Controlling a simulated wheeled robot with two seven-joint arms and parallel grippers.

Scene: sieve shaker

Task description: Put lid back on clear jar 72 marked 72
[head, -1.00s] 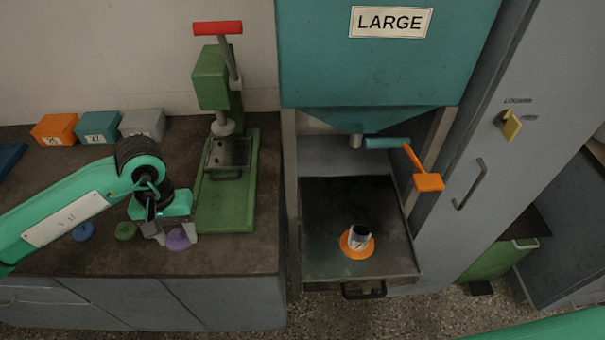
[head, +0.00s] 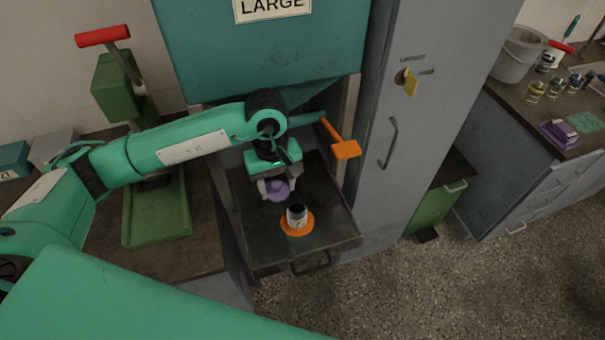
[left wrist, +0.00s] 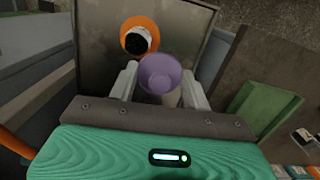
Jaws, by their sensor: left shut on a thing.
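My left gripper (head: 277,190) is shut on a purple lid (head: 277,190) and holds it above the dark tray (head: 240,222), up and left of the jar. In the left wrist view the purple lid (left wrist: 160,72) sits between the two fingers. A small clear jar (head: 296,215) with dark contents and a label stands upright, open at the top, on an orange disc (head: 297,229) in the tray. The label is too small to read. The jar (left wrist: 139,41) also shows in the left wrist view, apart from the lid. My right gripper is not in view.
The teal hopper marked LARGE (head: 262,55) hangs over the back of the tray. An orange-ended lever (head: 345,149) juts out at its right. A grey locker (head: 400,200) stands right of the tray. A green press (head: 160,215) stands on the left bench.

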